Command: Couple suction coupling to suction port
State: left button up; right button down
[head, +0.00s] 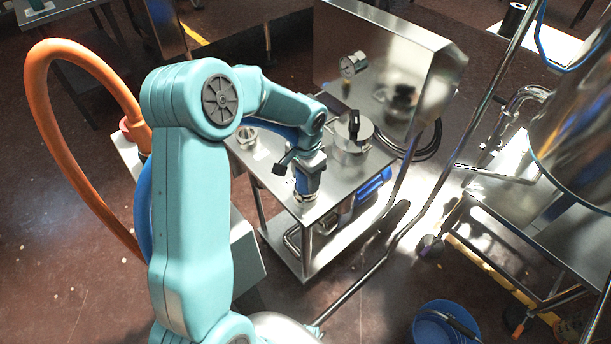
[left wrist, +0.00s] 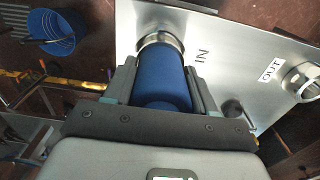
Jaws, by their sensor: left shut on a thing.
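My left gripper (head: 307,184) points down over the front corner of the steel cart top. In the left wrist view, my left gripper (left wrist: 163,78) is shut on a blue cylindrical coupling (left wrist: 165,72), one finger on each side. The coupling's far end meets a steel ring, the suction port (left wrist: 157,40), on the plate beside the "IN" label. I cannot tell whether the coupling is fully seated or only touching. In the head view, the port (head: 304,199) shows just below the gripper. My right gripper is in neither view.
The "OUT" fitting (left wrist: 301,82) stands on the same plate. A lidded steel pot (head: 350,146) and an upright steel panel (head: 385,60) are behind the gripper. An orange hose (head: 38,110) arches at left. A blue bucket (head: 440,325) is on the floor.

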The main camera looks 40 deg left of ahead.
pick_arm(q)
jog(key=shift+f+b, duration=0.25)
jog(key=shift+b, duration=0.05)
dwell(0.7)
jog(key=o, duration=1.5)
notch_tip(320, 180, up, 16)
jog(key=p, duration=0.1)
jog(key=shift+r, duration=0.15)
jog(key=shift+s, duration=0.1)
